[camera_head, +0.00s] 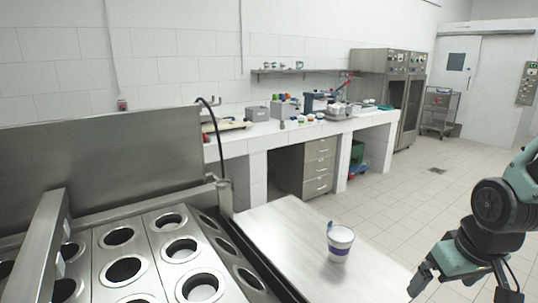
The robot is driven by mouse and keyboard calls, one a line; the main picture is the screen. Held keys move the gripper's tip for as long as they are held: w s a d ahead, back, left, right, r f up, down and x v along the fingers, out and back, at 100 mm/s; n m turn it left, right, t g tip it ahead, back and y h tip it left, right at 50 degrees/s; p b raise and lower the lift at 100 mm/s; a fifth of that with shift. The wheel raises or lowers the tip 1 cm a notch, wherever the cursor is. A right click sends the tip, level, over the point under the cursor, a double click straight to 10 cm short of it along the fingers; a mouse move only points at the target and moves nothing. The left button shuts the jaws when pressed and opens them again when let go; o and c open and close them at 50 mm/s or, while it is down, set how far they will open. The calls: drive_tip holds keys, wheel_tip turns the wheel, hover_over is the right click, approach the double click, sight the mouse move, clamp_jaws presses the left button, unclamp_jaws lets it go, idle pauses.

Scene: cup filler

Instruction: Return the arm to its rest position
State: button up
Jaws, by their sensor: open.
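My gripper (460,272) is at the lower right in the head view, at the end of my teal and black arm. It points downward with its jaws open, and I see nothing between them. A white cup (340,243) with a purple band stands upright on the pale tabletop (290,235), left of my gripper and apart from it. The lower ends of the fingers are partly hard to make out near the picture's bottom edge.
A steel filler machine (140,235) with several round holes fills the lower left. A long white counter (255,137) with lab items runs along the back wall. Steel cabinets (385,80) and a cart (438,112) stand farther back. Open tiled floor (420,190) lies behind my arm.

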drive_tip(key=s+a+f+n+g+b, duration=0.2)
drive_tip(key=s+a+n+b, duration=0.4)
drive_tip(key=s+a, duration=0.9)
drive_tip(key=a+g, duration=0.1)
drive_tip(key=a, duration=0.2)
drive_tip(key=shift+f+y, duration=0.2)
drive_tip(key=shift+y, duration=0.1)
